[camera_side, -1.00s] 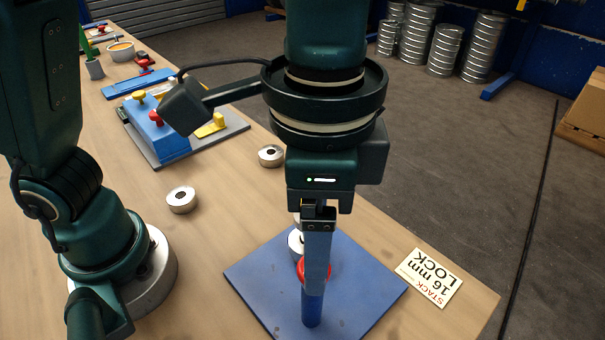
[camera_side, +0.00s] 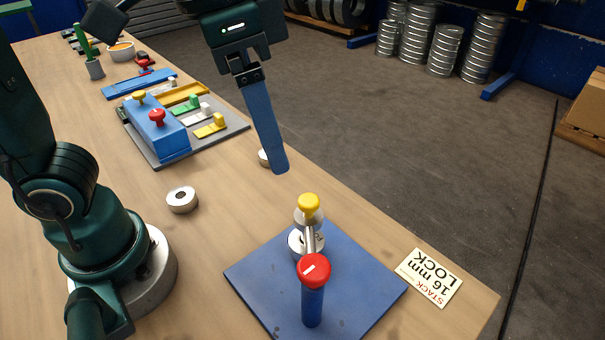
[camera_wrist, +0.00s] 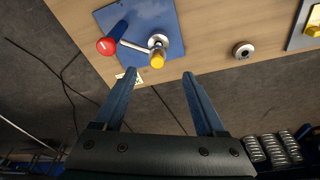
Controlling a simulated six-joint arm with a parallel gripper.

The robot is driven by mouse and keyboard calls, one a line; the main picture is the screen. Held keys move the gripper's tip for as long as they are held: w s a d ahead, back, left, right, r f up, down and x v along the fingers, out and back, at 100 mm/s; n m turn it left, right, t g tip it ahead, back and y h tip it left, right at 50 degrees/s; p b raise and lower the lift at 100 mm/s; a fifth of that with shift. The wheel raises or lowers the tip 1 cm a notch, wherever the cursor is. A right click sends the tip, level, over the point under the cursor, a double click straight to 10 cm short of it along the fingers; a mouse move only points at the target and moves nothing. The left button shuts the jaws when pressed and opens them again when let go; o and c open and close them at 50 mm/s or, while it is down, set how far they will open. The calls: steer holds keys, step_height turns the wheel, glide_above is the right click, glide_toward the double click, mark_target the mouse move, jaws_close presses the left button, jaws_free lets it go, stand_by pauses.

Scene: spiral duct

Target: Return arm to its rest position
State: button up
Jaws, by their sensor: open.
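My gripper (camera_side: 278,170) hangs in the air above and behind the blue plate (camera_side: 362,272), clear of everything on it. In the wrist view my gripper (camera_wrist: 160,78) shows two blue fingers spread apart with nothing between them. On the plate stands a blue post with a red knob (camera_side: 314,270) on top. Behind it is a metal piece with a yellow knob (camera_side: 309,203) above silver rings (camera_side: 300,243). The red knob (camera_wrist: 106,46) and yellow knob (camera_wrist: 157,60) also show in the wrist view.
A silver ring (camera_side: 182,199) lies on the wooden bench, and another is partly hidden behind my gripper. A blue block with knobs (camera_side: 160,130) sits on a grey board further back. A card reading "STACK 16 mm LOCK" (camera_side: 429,277) lies right of the plate.

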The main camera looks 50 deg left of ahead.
steer(key=s+a+f+n+t, duration=0.3)
steer(key=a+f, duration=0.3)
steer(key=a, duration=0.3)
steer(key=shift+s+f+n+t+y, duration=0.15)
steer(key=shift+f+n+t+y, duration=0.2)
steer(key=shift+n, duration=0.45)
steer(key=shift+r, duration=0.1)
